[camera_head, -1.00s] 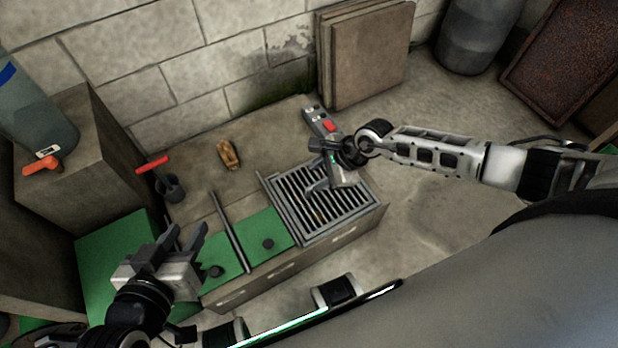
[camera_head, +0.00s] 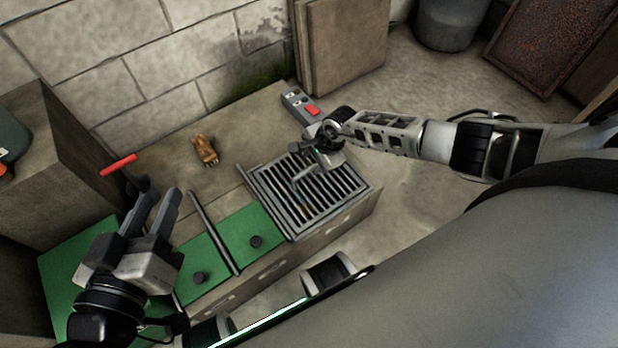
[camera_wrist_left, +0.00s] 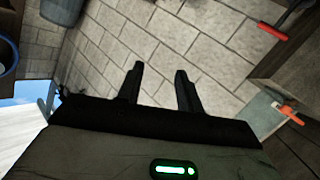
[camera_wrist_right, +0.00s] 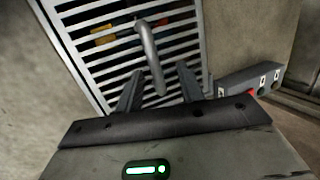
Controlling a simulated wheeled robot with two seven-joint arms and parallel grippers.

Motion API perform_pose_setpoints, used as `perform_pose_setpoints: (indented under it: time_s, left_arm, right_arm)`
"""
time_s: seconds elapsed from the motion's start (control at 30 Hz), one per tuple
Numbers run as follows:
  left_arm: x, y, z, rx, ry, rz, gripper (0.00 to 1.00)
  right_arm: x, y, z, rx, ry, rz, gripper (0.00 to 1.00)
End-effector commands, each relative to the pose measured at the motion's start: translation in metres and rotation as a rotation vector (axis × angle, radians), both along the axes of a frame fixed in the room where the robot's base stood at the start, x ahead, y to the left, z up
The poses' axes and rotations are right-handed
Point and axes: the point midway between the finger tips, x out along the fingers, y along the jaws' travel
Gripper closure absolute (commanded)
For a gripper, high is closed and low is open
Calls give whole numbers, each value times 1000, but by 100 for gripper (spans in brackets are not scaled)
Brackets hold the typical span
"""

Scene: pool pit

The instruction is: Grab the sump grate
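The sump grate (camera_head: 330,207) is a grey metal grid with parallel bars, set in the top of the low concrete block in the head view. A bent grey handle (camera_wrist_right: 149,58) stands up from its bars in the right wrist view. My right gripper (camera_head: 308,160) is over the grate's far side. In the right wrist view its fingers (camera_wrist_right: 158,85) are apart, with the handle's end between or just in front of them; I cannot tell whether they touch it. My left gripper (camera_head: 150,212) is open and empty, left of the grate above the green panels.
Green panels (camera_head: 246,228) with black knobs and a dark bar (camera_head: 214,232) lie left of the grate. A grey box with a red button (camera_head: 300,104) stands behind it. A yellow-brown object (camera_head: 205,150) and a red-handled tool (camera_head: 118,165) are farther left. Boards (camera_head: 345,45) lean on the wall.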

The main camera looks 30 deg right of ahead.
Motion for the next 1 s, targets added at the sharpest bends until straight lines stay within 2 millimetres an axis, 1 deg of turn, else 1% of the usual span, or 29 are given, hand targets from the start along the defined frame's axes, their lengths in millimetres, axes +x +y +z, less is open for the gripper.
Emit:
perform_pose_setpoints:
  time_s: [0.03, 0.1, 0.17, 0.23, 0.37, 0.57, 0.6, 0.67, 0.7, 0.73, 1.0]
  left_arm:
    - [0, -1, -3, -20, -5, 0, 64]
    - [1, -3, -1, -60, -13, -3, 64]
    - [1, -4, 1, -91, -17, -6, 64]
    - [1, -6, 3, -128, -25, -10, 64]
    - [1, -8, 8, -165, -28, -15, 64]
    - [1, -8, 10, -168, -28, -16, 64]
    - [1, -8, 10, -168, -28, -16, 64]
    - [1, -8, 10, -168, -28, -16, 64]
    - [1, -8, 10, -167, -28, -16, 64]
    - [1, -8, 10, -167, -28, -16, 64]
    - [1, -7, 10, -166, -28, -16, 64]
  right_arm:
    - [-1, 3, -12, 2, 2, 1, 62]
    - [-1, 5, -25, 2, 4, -1, 62]
    - [-1, 7, -34, 2, 4, -1, 62]
    - [3, 9, -42, 2, 0, 0, 62]
    - [6, 10, -47, 1, 0, -1, 62]
    - [6, 10, -45, 1, 0, 0, 62]
    - [6, 10, -45, 1, 0, 0, 68]
    - [6, 10, -45, 1, 0, 0, 84]
    - [6, 10, -45, 1, 0, 0, 95]
    - [6, 10, -45, 1, 0, 0, 100]
    - [7, 10, -44, 3, -2, -2, 100]
